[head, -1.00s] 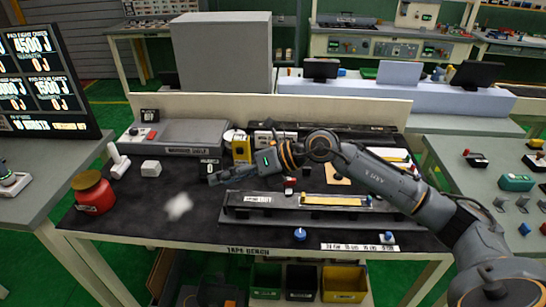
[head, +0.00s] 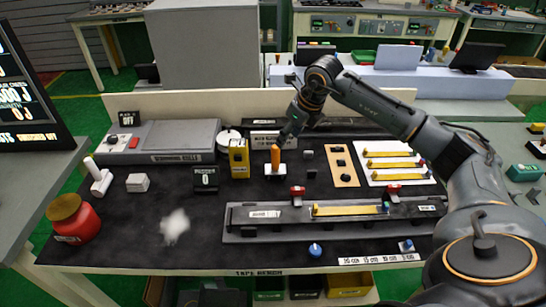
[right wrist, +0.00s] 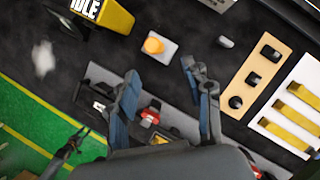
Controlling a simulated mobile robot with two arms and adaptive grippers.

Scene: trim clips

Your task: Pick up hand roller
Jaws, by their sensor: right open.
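What looks like the hand roller (head: 275,156) stands upright with an orange handle on a small white base, near the middle back of the black mat. It also shows in the right wrist view (right wrist: 153,45), seen from above. My right gripper (right wrist: 160,72) is open and empty. In the right wrist view the handle is just beyond the fingertips, apart from them. In the head view the right gripper (head: 286,134) is pointed down, above and slightly right of the handle. My left gripper (right wrist: 76,140) shows small over the green floor in the right wrist view; its opening is unclear.
A yellow box (head: 239,158) stands close left of the roller. A dark fixture (head: 330,232) with red clamps and a yellow strip lies in front. A tan plate (head: 342,166) and a white sheet with yellow strips (head: 395,163) lie right. A red jar (head: 74,220) stands far left.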

